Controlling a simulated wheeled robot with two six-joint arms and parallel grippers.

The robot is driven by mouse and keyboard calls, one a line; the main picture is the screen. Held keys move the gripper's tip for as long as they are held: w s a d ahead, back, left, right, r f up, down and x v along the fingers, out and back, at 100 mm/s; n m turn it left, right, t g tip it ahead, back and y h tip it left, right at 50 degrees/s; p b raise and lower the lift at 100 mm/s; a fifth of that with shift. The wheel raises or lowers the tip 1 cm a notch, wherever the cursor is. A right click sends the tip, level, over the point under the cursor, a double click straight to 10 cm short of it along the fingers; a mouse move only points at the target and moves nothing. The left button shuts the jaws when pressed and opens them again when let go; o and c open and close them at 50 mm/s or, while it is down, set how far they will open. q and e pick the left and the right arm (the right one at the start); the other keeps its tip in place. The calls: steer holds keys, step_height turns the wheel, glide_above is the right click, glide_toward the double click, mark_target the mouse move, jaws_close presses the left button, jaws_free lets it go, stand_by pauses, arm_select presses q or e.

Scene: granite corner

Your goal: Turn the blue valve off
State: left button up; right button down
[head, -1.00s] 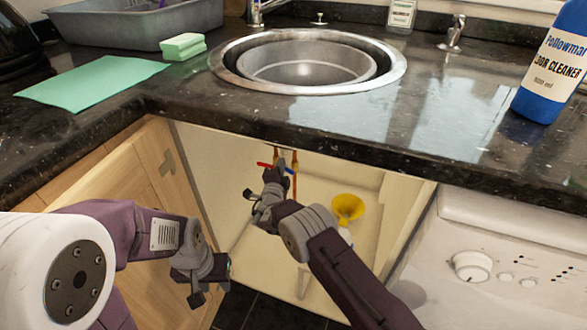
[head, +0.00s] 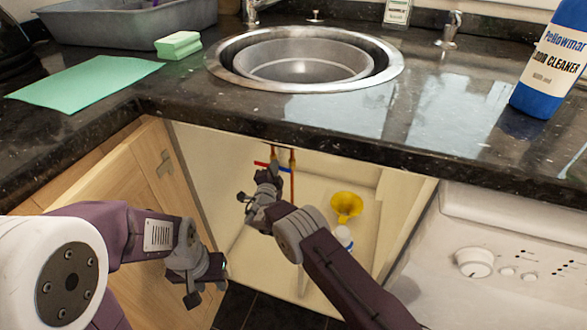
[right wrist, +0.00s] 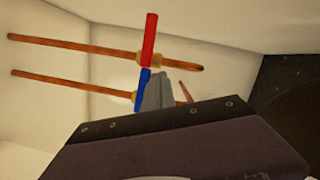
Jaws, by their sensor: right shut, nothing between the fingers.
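The blue valve handle (head: 284,169) is in the open cupboard under the sink, set across a vertical copper pipe. In the right wrist view the blue handle (right wrist: 142,88) also lies across its pipe, below the red handle (right wrist: 149,40). My right gripper (head: 273,165) is shut and empty, its tips up by the valves. In the right wrist view my right gripper (right wrist: 158,88) overlaps the right side of the blue handle; I cannot tell whether they touch. My left gripper (head: 205,284) hangs in front of the open cupboard door, away from the valves; its jaws are unclear.
The red valve handle (head: 261,164) sits just left of the blue one. A yellow funnel (head: 346,204) and a white bottle (head: 343,236) stand in the cupboard. The granite counter (head: 230,115) overhangs above; the wooden door (head: 115,185) stands open at left.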

stand_by(0.3)
steer(key=s+a+p, duration=0.1)
steer(key=s+p, duration=0.4)
steer(key=s, duration=0.4)
steer(key=shift+a+r+p, duration=0.2)
steer(key=shift+r+p, duration=0.1)
steer(key=shift+r, duration=0.1)
